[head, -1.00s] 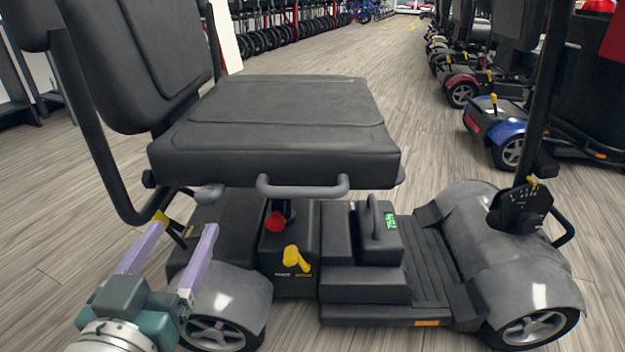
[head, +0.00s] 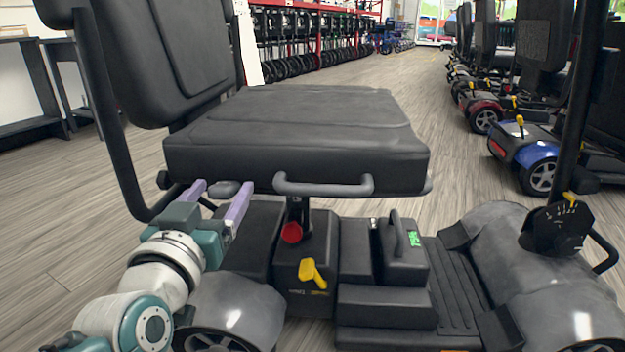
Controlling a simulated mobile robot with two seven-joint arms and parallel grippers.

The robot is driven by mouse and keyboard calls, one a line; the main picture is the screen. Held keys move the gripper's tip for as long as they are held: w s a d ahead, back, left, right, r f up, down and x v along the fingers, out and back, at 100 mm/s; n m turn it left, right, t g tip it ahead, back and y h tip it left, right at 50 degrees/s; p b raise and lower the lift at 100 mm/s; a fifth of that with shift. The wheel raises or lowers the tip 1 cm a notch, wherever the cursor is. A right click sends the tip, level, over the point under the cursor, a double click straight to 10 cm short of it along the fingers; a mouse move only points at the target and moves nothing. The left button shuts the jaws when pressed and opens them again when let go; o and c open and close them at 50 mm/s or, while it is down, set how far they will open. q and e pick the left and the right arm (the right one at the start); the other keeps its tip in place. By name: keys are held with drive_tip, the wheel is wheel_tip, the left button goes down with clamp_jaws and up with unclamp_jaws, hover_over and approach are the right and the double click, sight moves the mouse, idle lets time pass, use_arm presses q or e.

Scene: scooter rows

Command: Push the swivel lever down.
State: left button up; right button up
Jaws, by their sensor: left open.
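A dark grey paddle-shaped lever (head: 224,188), which looks like the swivel lever, sticks out under the left part of the black scooter seat (head: 300,150). It lies about level. My left gripper (head: 220,186) is open, with its two lilac fingers pointing up and away on either side of the lever in the picture. I cannot tell whether they touch it. The gap between the fingers holds nothing that I can see as gripped. My right gripper is not in view.
A grey bar handle (head: 322,188) runs under the seat's front edge. Below are a red knob (head: 291,233) and a yellow lever (head: 312,273) on the black body. The tiller (head: 556,229) stands right. More scooters (head: 527,155) line the right; the aisle floor behind is clear.

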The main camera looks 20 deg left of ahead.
use_arm(q)
clamp_jaws()
idle(0.5)
idle(0.8)
